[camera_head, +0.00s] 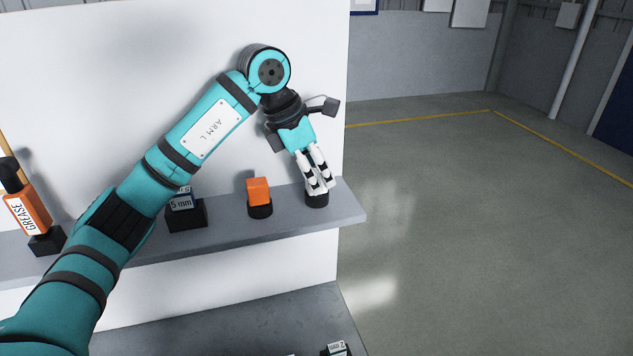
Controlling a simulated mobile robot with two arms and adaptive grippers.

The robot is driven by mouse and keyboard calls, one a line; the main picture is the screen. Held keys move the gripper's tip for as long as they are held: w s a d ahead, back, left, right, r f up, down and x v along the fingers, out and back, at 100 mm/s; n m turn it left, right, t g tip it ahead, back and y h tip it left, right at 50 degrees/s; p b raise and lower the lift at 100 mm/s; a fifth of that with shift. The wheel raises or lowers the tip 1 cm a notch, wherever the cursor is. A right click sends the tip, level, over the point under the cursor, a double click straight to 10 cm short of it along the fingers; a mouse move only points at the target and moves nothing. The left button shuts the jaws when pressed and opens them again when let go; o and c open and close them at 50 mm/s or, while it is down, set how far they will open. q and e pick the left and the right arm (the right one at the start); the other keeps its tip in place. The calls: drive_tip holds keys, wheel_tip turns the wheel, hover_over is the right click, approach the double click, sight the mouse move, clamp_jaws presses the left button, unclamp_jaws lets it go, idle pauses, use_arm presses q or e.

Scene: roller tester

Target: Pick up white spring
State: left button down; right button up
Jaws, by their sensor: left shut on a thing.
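My left gripper (318,180) reaches down at the right end of the grey shelf (290,222). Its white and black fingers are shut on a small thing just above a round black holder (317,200). That thing is mostly hidden by the fingers; it looks to be the white spring, and I cannot tell whether it still touches the holder. My right gripper is not in view.
Left of the gripper, an orange block (258,190) sits on a round black stand. A box marked 5 mm (182,200) and an orange grease bottle (28,210) stand further left. A white wall panel (130,60) rises behind the shelf. Open floor (470,220) lies right.

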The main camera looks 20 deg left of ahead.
sight(318, 173)
use_arm(q)
drive_tip(key=shift+r, duration=0.15)
drive_tip(key=shift+r+b, duration=0.5)
drive_tip(key=shift+r, duration=0.1)
drive_tip(key=shift+s+d+r+b, duration=0.1)
drive_tip(key=shift+r+b, duration=0.2)
drive_tip(key=shift+r, duration=0.2)
drive_tip(key=shift+s+d+r+b, duration=0.1)
drive_tip(key=shift+r+b, duration=0.2)
drive_tip(key=shift+r, duration=0.15)
drive_tip(key=s+d+r+b, duration=0.1)
drive_tip(key=s+d+b, duration=0.3)
drive_tip(key=s+d, duration=0.7)
drive_tip(key=shift+r+b, duration=0.3)
drive_tip(key=shift+b, duration=0.1)
drive_tip(key=shift+w, duration=0.1)
drive_tip(key=c, duration=1.7)
unclamp_jaws()
clamp_jaws()
